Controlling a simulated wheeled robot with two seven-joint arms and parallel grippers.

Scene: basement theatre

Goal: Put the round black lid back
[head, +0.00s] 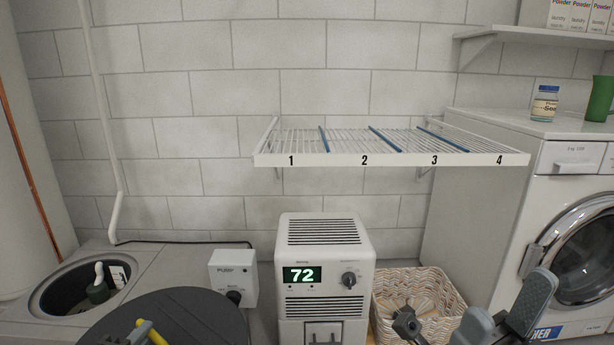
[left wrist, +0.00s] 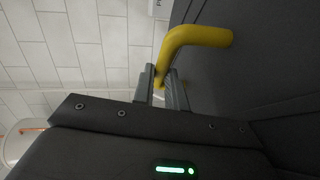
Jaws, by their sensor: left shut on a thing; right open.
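The round black lid (head: 190,312) shows at the bottom left of the head view, held flat or nearly so, in front of the round pit opening (head: 85,288). The opening is uncovered, with a white pipe and a green part (head: 98,292) inside. My left gripper (head: 137,338) is shut on the lid's yellow handle (head: 152,333). The left wrist view shows its fingers (left wrist: 162,88) closed on the bent yellow handle (left wrist: 195,38), beside the dark lid (left wrist: 270,60). My right gripper (head: 508,315) is open and empty at the lower right.
A white pump box (head: 233,278) stands behind the lid. A dehumidifier (head: 324,270) reading 72 stands right of it, then a woven basket (head: 415,288) and a washer (head: 565,230). A numbered wire shelf (head: 390,150) juts from the wall. A white pipe (head: 103,120) rises behind the opening.

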